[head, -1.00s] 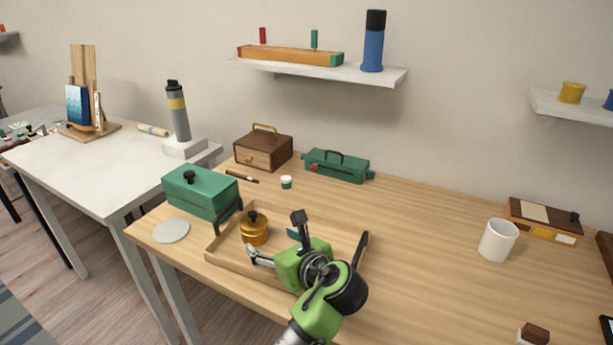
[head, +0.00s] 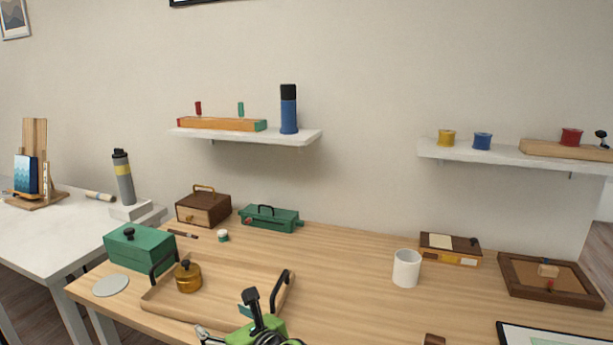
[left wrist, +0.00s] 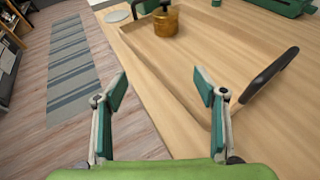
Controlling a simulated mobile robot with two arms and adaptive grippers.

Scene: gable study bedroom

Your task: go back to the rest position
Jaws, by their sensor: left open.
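My left gripper (head: 226,318) is at the bottom edge of the head view, in front of the near right part of a wooden tray (head: 153,306). It is open and empty, with its two teal-padded fingers spread apart in the left wrist view (left wrist: 160,90). A brass pot with a dark knob (head: 188,278) stands in the left part of the tray, apart from the gripper. The pot also shows at the top of the left wrist view (left wrist: 165,22), beyond the fingers. My right gripper is not in view.
A green box (head: 140,250) and a grey disc (head: 111,286) are left of the tray. A white mug (head: 406,268) stands right, near a book-like box (head: 450,252) and a framed board (head: 548,281). The desk between tray and mug is clear. Shelves hang above.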

